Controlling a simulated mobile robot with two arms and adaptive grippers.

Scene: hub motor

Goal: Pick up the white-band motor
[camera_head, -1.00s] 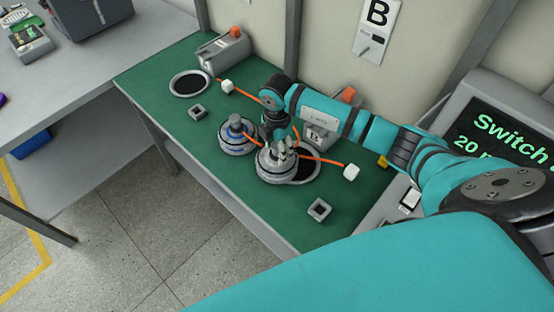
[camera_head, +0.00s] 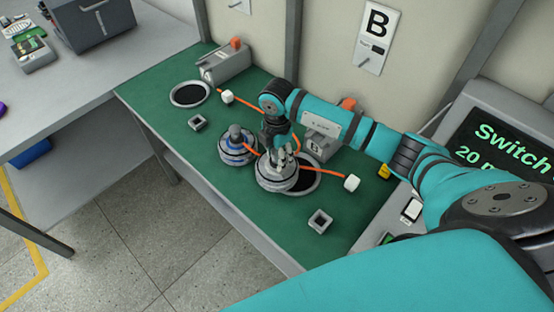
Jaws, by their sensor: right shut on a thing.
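The white-band motor (camera_head: 277,178) is a round silver-grey disc with a pale band, at the front left edge of a dark round pad (camera_head: 306,181) on the green bench. My right gripper (camera_head: 281,157) comes down over it from above and is shut on its top. I cannot tell whether the motor touches the bench. A blue-band motor (camera_head: 237,151) with a grey shaft stands just to its left. My left gripper is out of view.
Orange cables with white plugs (camera_head: 351,183) lie close by. Square grey sockets (camera_head: 320,220) and a second round pad (camera_head: 189,95) sit on the green bench (camera_head: 250,220). Grey fixtures (camera_head: 226,64) stand along the wall. A screen (camera_head: 500,135) is at right.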

